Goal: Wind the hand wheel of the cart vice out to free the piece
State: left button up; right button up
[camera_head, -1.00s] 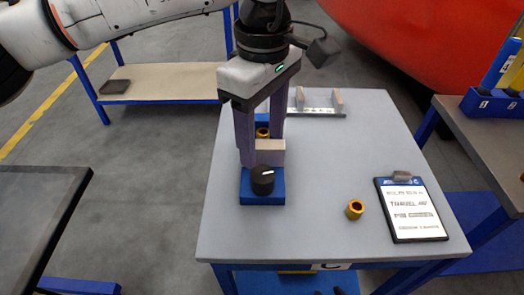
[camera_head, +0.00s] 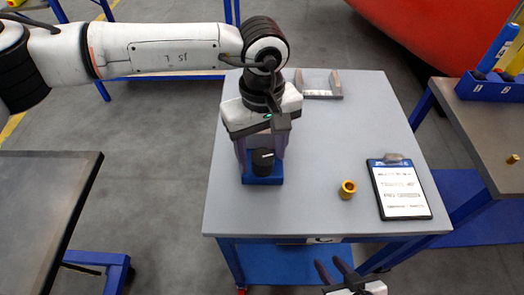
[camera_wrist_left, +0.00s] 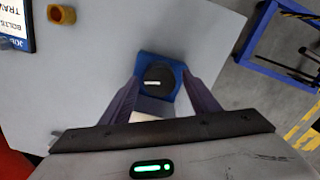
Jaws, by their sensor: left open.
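The cart vice has a blue base (camera_head: 262,181) near the table's front left, with a black round hand wheel (camera_head: 263,163) carrying a white mark. In the left wrist view the wheel (camera_wrist_left: 159,77) lies between the two finger ends of my left gripper (camera_wrist_left: 162,78), with the blue base (camera_wrist_left: 150,57) around it. A pale block (camera_wrist_left: 150,107) of the vice shows below it. My left gripper (camera_head: 262,158) is open, pointing down over the vice; I cannot tell whether its fingers touch the wheel. The clamped piece is hidden behind the gripper. My right gripper (camera_head: 331,264) is open and empty at the bottom edge.
A loose brass bush (camera_head: 347,189) stands on the grey table (camera_head: 310,210), left of a clipboard (camera_head: 401,190). A grey bracket with two uprights (camera_head: 319,92) is at the back. A side table with a blue bin (camera_head: 490,88) stands right. The table's middle is clear.

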pick_arm(q)
jog(key=shift+f, duration=0.45)
jog(key=c, duration=1.1)
jog(key=shift+o, duration=0.2)
jog(key=shift+f+n+b, duration=0.2)
jog(key=shift+n+b, duration=0.7)
jog(key=shift+b, duration=0.35)
jog(key=n+b, duration=0.3)
jog(key=shift+a+n+b, duration=0.1)
jog(key=shift+n+b, duration=0.95)
jog(key=shift+n, duration=0.15)
jog(key=shift+n+b, duration=0.35)
jog(key=shift+n, duration=0.15)
jog(key=shift+r+n+b, duration=0.15)
jog(key=shift+n+b, duration=0.3)
jog(key=shift+n, duration=0.25)
jog(key=shift+r+n, duration=0.1)
jog(key=shift+n, duration=0.2)
